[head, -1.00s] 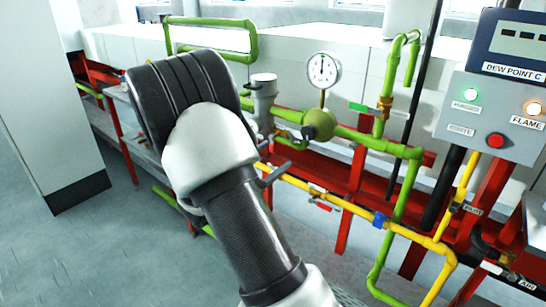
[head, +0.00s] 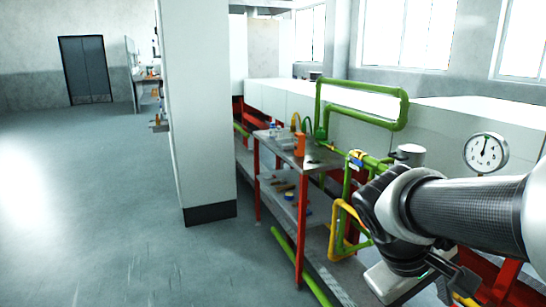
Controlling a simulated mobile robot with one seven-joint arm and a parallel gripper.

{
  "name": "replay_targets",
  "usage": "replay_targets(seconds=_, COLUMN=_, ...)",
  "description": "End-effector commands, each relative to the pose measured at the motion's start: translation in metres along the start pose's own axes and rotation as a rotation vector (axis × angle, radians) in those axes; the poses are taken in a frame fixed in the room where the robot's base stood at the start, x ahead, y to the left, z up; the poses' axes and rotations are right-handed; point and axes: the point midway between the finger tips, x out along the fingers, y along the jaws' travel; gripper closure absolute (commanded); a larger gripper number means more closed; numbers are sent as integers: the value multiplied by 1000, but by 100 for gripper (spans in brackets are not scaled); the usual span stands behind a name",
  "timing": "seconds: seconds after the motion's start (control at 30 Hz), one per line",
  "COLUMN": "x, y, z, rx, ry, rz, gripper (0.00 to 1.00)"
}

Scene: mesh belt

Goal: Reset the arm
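My arm (head: 470,208) reaches in from the right edge of the head view and points left, in front of the pipework. Its dark wrist joint (head: 385,205) is bent downward. My gripper (head: 410,280) hangs below the wrist near the bottom right. It is partly hidden by the wrist, and its fingers cannot be made out clearly. Whether it is open, shut or holding anything cannot be told.
A metal workbench (head: 318,160) with red legs stands left of my arm, holding small items. Green pipes (head: 362,83) and a round gauge (head: 486,153) are behind my arm. The grey floor (head: 90,200) at left is clear.

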Motion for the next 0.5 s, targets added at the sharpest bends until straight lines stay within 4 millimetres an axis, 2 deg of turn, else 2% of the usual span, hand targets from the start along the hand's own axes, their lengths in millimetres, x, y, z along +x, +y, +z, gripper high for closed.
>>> replay_targets(seconds=0.1, x=-25, y=-29, z=4, rx=137, ry=135, rz=-125, gripper=40)
replay_targets(seconds=0.3, x=-62, y=-64, z=2, rx=299, ry=308, rz=-288, gripper=40)
replay_targets(seconds=0.47, x=-91, y=-85, z=-1, rx=404, ry=434, rz=-398, gripper=40)
replay_targets(seconds=0.5, x=-107, y=-76, z=-2, rx=404, ry=430, rz=-401, gripper=40)
